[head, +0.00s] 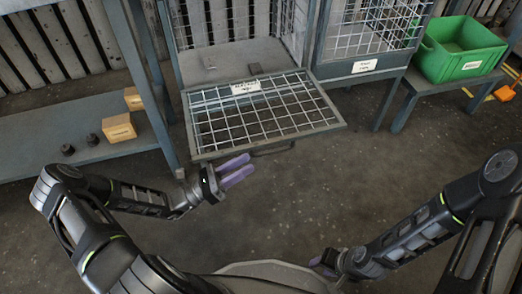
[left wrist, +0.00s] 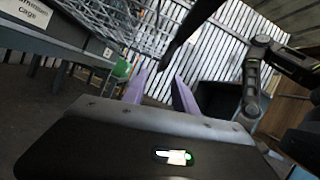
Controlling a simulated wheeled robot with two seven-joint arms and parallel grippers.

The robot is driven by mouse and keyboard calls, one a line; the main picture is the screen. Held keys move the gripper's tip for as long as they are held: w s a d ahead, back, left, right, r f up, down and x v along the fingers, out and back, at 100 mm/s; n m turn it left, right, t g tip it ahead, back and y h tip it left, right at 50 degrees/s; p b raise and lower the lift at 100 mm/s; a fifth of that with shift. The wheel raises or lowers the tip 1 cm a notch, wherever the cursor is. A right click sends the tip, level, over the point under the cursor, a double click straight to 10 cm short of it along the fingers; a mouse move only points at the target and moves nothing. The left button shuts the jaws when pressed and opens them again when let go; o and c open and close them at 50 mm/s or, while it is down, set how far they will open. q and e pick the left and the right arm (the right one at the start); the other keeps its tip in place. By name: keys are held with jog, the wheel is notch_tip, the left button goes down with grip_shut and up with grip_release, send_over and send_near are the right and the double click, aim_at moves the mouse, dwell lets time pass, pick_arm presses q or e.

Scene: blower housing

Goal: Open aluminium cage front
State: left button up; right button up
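A mesh cage front (head: 265,112) in a grey frame lies lowered, roughly level, in front of an open cage at upper centre. It carries a white label (head: 245,87), too small to read for sure. A dark handle (head: 272,150) shows under its near edge. My left gripper (head: 238,170) is just below and in front of that edge, apart from it as far as I can see. Its purple fingers (left wrist: 160,95) stand apart with nothing between them in the left wrist view. My right gripper (head: 322,264) is low at centre, mostly hidden; its finger opening cannot be made out.
A second mesh cage (head: 372,35) stands to the right, its label (head: 364,66) below the mesh. A green bin (head: 455,50) sits on a stand further right. Boxes (head: 119,127) lie on a low shelf at left. The floor before the cages is clear.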

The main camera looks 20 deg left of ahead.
aim_at(263, 155)
pick_arm(q)
jog(key=shift+w+d+r, duration=0.1)
jog(key=shift+w+d, duration=0.1)
jog(key=shift+d, duration=0.15)
pick_arm(e)
jog(key=shift+w+d, duration=0.15)
jog(key=shift+d, duration=0.1)
